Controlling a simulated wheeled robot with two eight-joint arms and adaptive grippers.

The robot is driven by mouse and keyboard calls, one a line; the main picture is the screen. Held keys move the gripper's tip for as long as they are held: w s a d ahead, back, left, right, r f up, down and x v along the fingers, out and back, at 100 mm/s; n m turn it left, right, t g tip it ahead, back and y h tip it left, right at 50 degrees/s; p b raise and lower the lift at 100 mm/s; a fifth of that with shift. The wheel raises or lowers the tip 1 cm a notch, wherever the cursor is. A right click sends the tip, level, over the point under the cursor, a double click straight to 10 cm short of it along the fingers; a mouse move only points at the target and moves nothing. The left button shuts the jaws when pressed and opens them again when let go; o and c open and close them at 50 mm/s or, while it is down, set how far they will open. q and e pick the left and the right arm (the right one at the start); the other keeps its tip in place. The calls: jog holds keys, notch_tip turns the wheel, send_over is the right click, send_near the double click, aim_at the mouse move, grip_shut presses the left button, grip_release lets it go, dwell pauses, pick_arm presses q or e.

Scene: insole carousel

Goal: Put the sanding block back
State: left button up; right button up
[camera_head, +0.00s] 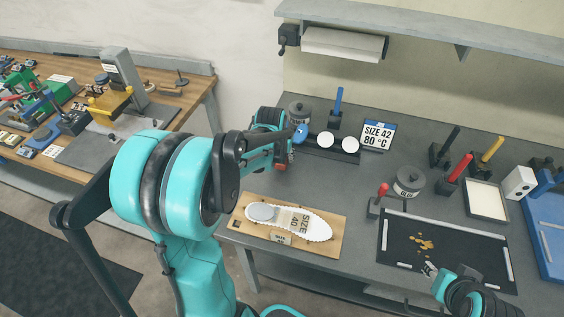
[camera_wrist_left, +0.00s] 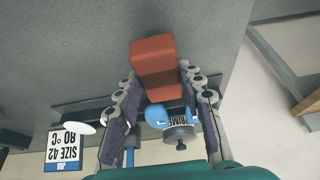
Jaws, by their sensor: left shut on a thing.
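The sanding block is a red-brown block (camera_wrist_left: 154,66) held between the fingers of my left gripper (camera_wrist_left: 153,85) in the left wrist view. In the head view, my left gripper (camera_head: 284,152) is over the back left of the grey bench, and only a small red part of the block (camera_head: 282,165) shows beneath it. Whether the block touches the bench is unclear. My right gripper (camera_head: 430,269) is at the front edge of the black tray (camera_head: 398,226); its finger opening is too small to judge.
A dark rack (camera_head: 345,156) with white discs and a blue round piece stands close to the left gripper. A grey jar (camera_head: 299,112) is behind. A board (camera_head: 246,231) with an insole lies in front. A size sign (camera_head: 378,136) stands right of the rack.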

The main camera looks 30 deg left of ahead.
pick_arm(q)
notch_tip(320, 180, down, 3)
jog(key=shift+r+b, duration=0.15)
jog(key=shift+b, duration=0.25)
jog(key=o, duration=1)
